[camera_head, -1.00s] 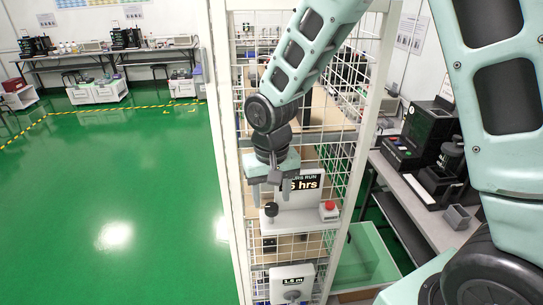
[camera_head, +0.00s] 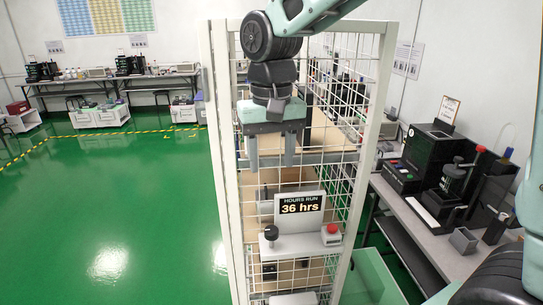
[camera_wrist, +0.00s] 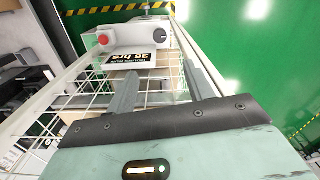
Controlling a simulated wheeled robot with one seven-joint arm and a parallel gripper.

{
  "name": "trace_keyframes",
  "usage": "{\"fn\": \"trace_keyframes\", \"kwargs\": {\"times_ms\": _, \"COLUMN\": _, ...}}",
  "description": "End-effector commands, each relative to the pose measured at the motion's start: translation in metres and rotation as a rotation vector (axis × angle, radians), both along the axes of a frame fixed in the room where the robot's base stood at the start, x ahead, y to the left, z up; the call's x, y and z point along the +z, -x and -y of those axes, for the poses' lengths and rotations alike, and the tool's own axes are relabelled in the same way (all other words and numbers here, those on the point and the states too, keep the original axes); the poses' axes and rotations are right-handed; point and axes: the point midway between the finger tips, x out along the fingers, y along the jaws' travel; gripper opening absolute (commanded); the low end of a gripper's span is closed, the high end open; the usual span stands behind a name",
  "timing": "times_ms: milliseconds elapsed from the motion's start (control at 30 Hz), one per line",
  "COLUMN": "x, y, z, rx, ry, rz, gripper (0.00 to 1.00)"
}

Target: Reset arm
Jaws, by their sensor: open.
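My gripper (camera_head: 271,150) hangs fingers-down in front of the white wire-mesh rack, high above a grey tester (camera_head: 290,242). The tester's sign (camera_head: 302,205) reads "HOURS RUN 36 hrs". It has a black knob (camera_head: 271,233) at left and a red button (camera_head: 331,229) at right. In the wrist view my two fingers (camera_wrist: 163,88) stand wide apart with nothing between them. The same tester (camera_wrist: 140,48) shows beyond them, apart from the fingers.
The mesh rack's white posts (camera_head: 222,180) stand close around the arm. A grey bench (camera_head: 425,215) with black machines (camera_head: 430,150) is at right. A pale green bin (camera_head: 375,280) sits low beside the rack. Green floor (camera_head: 120,210) is open at left.

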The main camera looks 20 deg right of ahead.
Motion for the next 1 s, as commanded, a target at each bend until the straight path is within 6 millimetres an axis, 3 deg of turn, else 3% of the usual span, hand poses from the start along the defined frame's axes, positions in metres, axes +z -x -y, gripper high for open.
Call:
{"fn": "trace_keyframes", "kwargs": {"times_ms": 367, "x": -0.001, "y": 0.000, "z": 0.000, "rx": 0.000, "ry": 0.000, "rz": 0.000, "gripper": 0.52}}
{"fn": "trace_keyframes", "kwargs": {"times_ms": 433, "x": -0.009, "y": 0.012, "z": -0.010, "rx": 0.047, "ry": -0.005, "rz": -0.002, "gripper": 0.52}}
{"fn": "trace_keyframes", "kwargs": {"times_ms": 533, "x": -0.031, "y": 0.045, "z": -0.033, "rx": 0.187, "ry": -0.021, "rz": -0.002, "gripper": 0.52}}
{"fn": "trace_keyframes", "kwargs": {"times_ms": 633, "x": -0.061, "y": 0.095, "z": -0.056, "rx": 0.379, "ry": -0.037, "rz": -0.001, "gripper": 0.52}}
{"fn": "trace_keyframes", "kwargs": {"times_ms": 800, "x": -0.104, "y": 0.169, "z": -0.071, "rx": 0.660, "ry": -0.051, "rz": 0.011, "gripper": 0.52}}
{"fn": "trace_keyframes", "kwargs": {"times_ms": 900, "x": -0.119, "y": 0.195, "z": -0.069, "rx": 0.760, "ry": -0.051, "rz": 0.016, "gripper": 0.52}}
{"fn": "trace_keyframes", "kwargs": {"times_ms": 1000, "x": -0.125, "y": 0.206, "z": -0.068, "rx": 0.808, "ry": -0.051, "rz": 0.020, "gripper": 0.52}}
